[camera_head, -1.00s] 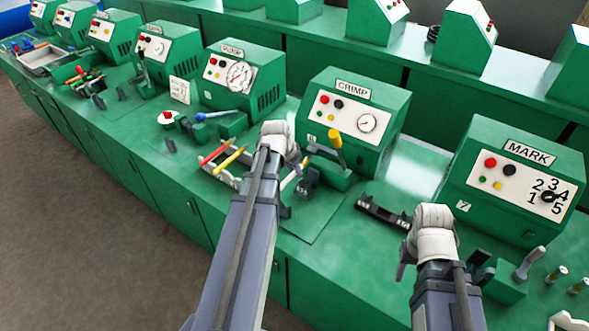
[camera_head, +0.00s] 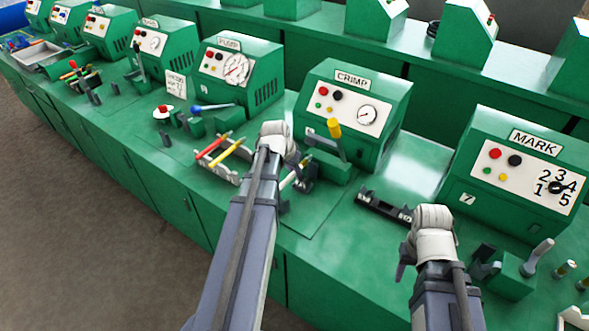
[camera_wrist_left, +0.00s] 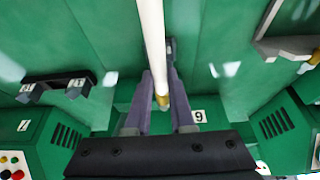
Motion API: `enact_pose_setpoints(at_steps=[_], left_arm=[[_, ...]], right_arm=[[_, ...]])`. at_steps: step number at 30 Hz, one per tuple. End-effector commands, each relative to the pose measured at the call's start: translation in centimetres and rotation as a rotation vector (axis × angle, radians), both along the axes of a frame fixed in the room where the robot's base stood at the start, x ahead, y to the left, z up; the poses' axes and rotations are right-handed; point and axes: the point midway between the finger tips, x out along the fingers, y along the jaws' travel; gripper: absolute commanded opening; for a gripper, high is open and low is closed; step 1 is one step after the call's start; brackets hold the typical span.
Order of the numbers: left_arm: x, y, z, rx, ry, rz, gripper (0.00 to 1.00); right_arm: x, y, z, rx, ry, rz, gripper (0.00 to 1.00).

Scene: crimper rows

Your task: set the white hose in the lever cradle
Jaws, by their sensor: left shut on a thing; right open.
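The white hose (camera_wrist_left: 151,35) runs down from the top of the left wrist view and ends in a brass tip. My left gripper (camera_wrist_left: 160,100) is shut on it near that tip; the fingers are mostly hidden by the wrist in the head view. The CRIMP machine (camera_head: 355,105) has a lever with a yellow handle (camera_head: 334,128) beside a green block. My right gripper (camera_head: 403,258) is open and empty near the MARK machine.
A white tray (camera_head: 222,177) with red and yellow hoses lies left of my left arm. A black rack (camera_head: 382,206) lies between CRIMP and MARK (camera_head: 520,185). The PUMP machine (camera_head: 240,75) stands further left. The green counter right of the CRIMP machine is mostly clear.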

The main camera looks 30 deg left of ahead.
Motion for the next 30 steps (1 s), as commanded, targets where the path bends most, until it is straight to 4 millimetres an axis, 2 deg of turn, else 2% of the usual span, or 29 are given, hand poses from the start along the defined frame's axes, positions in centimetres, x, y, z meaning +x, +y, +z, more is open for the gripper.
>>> enact_pose_setpoints(at_steps=[1, 13, 18, 27, 28, 30], left_arm=[[0.0, 0.0, -1.2, 0.000, 0.000, 0.000, 0.00], [-0.1, 0.0, -5.6, 0.001, 0.001, 0.000, 0.00], [-0.1, 0.0, -6.4, 0.000, 0.001, 0.000, 0.00], [-0.1, 0.0, -6.4, 0.000, 0.004, 0.000, 0.00], [-0.1, 0.0, -6.4, 0.000, 0.004, 0.000, 0.25], [-0.1, 0.0, -6.4, 0.000, 0.004, 0.000, 0.33]], right_arm=[[0.0, 0.0, -1.2, 0.000, 0.000, 0.000, 0.50], [0.0, 0.0, -5.6, 0.000, 0.000, 0.000, 0.50], [0.0, 0.0, -6.4, 0.000, 0.000, 0.000, 0.50], [0.0, 0.0, -6.3, 0.000, 0.000, 0.000, 0.50], [0.0, 0.0, -6.3, 0.000, 0.000, 0.000, 0.50], [0.0, 0.0, -6.3, 0.000, 0.000, 0.000, 0.50]])
